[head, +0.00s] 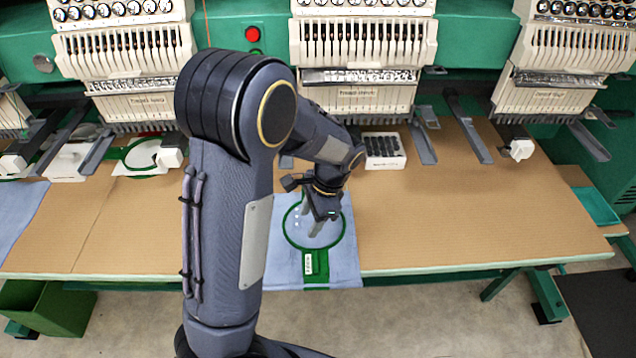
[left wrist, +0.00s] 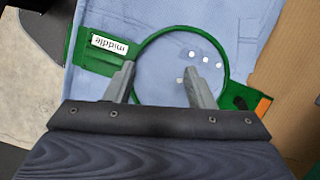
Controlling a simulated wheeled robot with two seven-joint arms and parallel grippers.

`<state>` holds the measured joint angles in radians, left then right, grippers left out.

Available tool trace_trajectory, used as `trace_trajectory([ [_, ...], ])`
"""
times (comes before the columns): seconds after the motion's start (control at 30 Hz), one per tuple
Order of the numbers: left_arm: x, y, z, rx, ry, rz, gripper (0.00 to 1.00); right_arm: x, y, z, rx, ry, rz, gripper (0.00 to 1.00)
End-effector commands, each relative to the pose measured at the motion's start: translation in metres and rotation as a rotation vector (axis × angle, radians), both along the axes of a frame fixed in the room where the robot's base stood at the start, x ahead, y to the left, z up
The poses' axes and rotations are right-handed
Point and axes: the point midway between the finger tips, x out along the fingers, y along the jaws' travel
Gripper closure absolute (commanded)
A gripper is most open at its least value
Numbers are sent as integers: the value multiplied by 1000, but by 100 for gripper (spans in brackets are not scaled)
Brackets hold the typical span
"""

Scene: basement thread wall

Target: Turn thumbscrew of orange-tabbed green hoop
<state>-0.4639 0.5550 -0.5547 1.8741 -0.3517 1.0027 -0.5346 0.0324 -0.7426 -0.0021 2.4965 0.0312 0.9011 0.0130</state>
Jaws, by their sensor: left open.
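The green hoop (head: 318,248) lies flat on light blue cloth at the table's front edge. The left wrist view shows its rim (left wrist: 180,27), with an orange tab (left wrist: 263,106) at the lower right. A small dark piece, possibly the thumbscrew (left wrist: 240,103), sits between rim and tab; it is too small to make out clearly. My left gripper (left wrist: 159,68) is open and empty, its fingers over the hoop's left and inner area, apart from the tab. In the head view my left gripper (head: 315,230) hides part of the hoop. My right gripper is not in view.
A green strip with a white "middle" label (left wrist: 110,43) lies opposite the orange tab. Embroidery machine heads (head: 358,100) stand along the back. A tray of dark pieces (head: 384,150) is behind the hoop. The brown tabletop (head: 450,220) is clear to the right.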

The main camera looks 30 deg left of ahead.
Motion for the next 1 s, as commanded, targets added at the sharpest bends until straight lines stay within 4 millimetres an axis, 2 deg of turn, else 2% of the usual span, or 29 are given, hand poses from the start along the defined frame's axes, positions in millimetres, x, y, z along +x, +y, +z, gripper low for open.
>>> trace_trajectory([
  [0.1, 28, 6, -17, 190, 96, -198, 51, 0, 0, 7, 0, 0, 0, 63],
  [0.2, 54, 9, -24, 357, 169, -366, 51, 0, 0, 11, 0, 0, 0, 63],
  [0.4, 101, 0, -25, 664, 294, -658, 51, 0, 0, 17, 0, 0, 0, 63],
  [0.5, 117, -8, -24, 764, 333, -748, 51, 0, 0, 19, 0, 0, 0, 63],
  [0.63, 127, -14, -22, 829, 358, -803, 51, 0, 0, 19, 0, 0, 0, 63],
  [0.73, 128, -8, -24, 838, 364, -810, 51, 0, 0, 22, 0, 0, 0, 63],
  [1.0, 129, 31, -39, 836, 367, -808, 51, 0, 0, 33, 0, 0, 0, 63],
])
